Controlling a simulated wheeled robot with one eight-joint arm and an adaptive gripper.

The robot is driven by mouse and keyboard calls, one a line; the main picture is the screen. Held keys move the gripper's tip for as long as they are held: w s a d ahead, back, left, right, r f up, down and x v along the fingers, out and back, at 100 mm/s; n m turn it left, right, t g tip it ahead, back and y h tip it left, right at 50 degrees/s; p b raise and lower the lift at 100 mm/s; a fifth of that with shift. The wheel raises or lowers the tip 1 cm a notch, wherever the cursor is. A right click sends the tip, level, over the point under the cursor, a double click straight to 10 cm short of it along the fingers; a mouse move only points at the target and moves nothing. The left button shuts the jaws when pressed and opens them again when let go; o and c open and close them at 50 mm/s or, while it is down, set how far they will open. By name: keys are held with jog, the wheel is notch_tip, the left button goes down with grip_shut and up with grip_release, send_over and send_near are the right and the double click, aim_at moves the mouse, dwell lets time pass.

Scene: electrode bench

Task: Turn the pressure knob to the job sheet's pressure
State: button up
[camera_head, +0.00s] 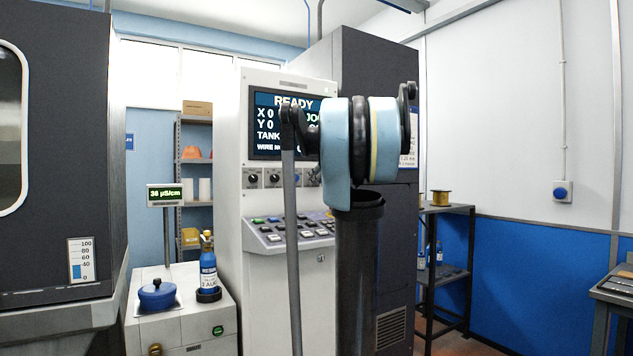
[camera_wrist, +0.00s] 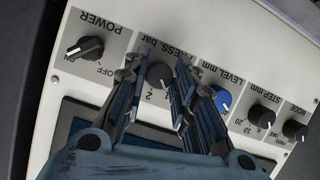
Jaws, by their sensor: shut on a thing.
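The pressure knob (camera_wrist: 160,76) is a dark round knob under the label "PRESS. bar" in the wrist view, which shows the panel upside down. My gripper (camera_wrist: 159,73) is at the panel with its fingers on either side of this knob, shut on it. Scale figures, among them a 2, show beside the knob. Its pointer is too small and shaded to read. In the head view my arm hides the knob and most of the gripper. A white-and-blue sheet (camera_head: 413,140) on the dark cabinet is partly behind my arm; its text is not readable.
Beside it on the panel are the power knob (camera_wrist: 85,48), the blue level knob (camera_wrist: 221,98), the step knob (camera_wrist: 262,117) and the mode knob (camera_wrist: 295,130). A screen (camera_head: 265,98) reading READY is above. A sloped keypad (camera_head: 290,231) juts out below the knobs.

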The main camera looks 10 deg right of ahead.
jog(key=m+y, duration=0.2)
jog(key=m, duration=0.2)
jog(key=m+y, duration=0.2)
jog(key=m, duration=0.2)
jog(key=m+y, duration=0.3)
jog(key=m, duration=0.1)
jog(key=shift+w+d+f+m, duration=0.1)
jog(key=shift+d+f+m, duration=0.2)
jog(key=shift+m, duration=0.1)
dwell(0.3)
dwell(0.4)
jog(key=o, duration=1.1)
jog(key=shift+c, duration=0.2)
